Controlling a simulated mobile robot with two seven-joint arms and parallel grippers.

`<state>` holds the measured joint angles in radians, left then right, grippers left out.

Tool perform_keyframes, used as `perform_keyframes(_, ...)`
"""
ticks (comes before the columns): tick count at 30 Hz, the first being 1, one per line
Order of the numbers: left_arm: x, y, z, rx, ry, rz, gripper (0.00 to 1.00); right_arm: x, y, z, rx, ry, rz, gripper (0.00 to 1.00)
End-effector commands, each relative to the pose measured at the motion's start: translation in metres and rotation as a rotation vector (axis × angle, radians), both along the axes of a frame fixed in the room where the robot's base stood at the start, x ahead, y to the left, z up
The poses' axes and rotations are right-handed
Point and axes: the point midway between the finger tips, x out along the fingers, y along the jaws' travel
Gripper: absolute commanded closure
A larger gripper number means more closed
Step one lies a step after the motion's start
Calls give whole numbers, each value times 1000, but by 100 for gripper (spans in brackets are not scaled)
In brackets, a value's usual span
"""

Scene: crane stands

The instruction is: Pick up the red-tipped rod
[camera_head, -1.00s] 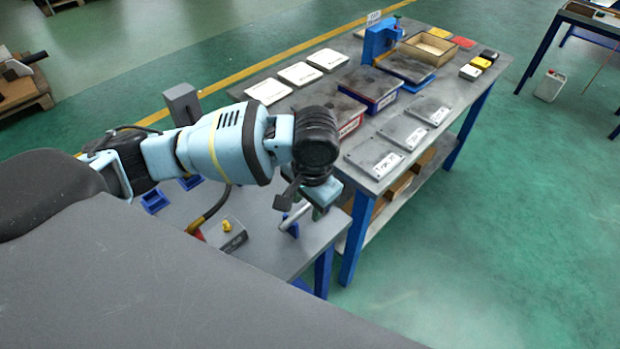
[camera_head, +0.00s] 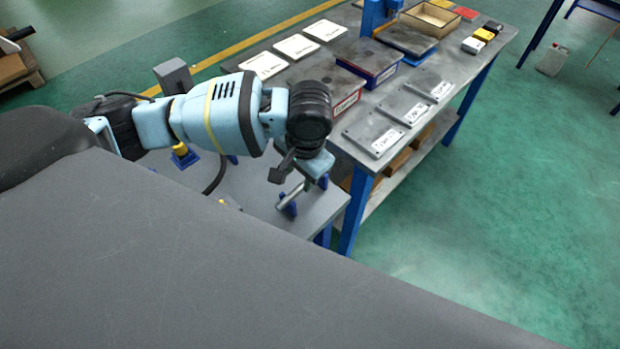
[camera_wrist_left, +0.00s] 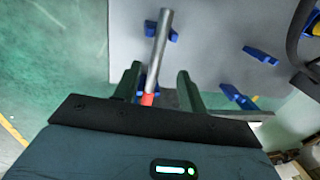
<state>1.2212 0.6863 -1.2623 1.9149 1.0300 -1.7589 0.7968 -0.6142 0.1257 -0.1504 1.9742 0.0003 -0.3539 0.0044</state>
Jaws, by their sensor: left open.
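The rod (camera_wrist_left: 160,45) is a slim silver bar with a red tip (camera_wrist_left: 148,99) at its near end in the left wrist view. It lies across blue supports (camera_wrist_left: 173,36) on a grey table. My left gripper (camera_wrist_left: 159,68) is open, with one finger on each side of the rod near the red end. The fingers look apart from the rod; their height over it is hard to judge. In the head view the silver part of the rod (camera_head: 291,196) shows below my left gripper (camera_head: 302,176), and its red tip is hidden. My right gripper is in neither view.
The rod's grey table (camera_head: 262,213) also bears other blue holders (camera_wrist_left: 260,55).

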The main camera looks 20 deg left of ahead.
Motion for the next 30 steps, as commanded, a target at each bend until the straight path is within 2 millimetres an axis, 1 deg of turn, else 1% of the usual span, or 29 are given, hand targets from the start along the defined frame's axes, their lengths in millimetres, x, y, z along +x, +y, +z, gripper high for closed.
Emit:
perform_keyframes(1, -2, -1, -10, 1, 6, -1, 58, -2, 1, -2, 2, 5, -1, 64)
perform_keyframes(3, -2, -1, -21, 2, 6, -1, 58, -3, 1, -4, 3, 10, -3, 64)
perform_keyframes(7, -1, 1, -37, 0, 4, 1, 58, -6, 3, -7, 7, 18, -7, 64)
perform_keyframes(11, -1, 2, -44, 1, 2, 0, 58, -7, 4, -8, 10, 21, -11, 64)
perform_keyframes(17, -1, 2, -43, 0, -1, 0, 58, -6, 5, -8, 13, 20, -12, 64)
perform_keyframes(20, 0, 2, -43, 0, -1, 0, 69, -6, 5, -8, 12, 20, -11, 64)
perform_keyframes(27, 0, 2, -43, 0, -1, 0, 100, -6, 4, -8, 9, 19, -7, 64)
perform_keyframes(30, 0, 2, -43, 0, 0, 0, 100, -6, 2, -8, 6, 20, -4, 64)
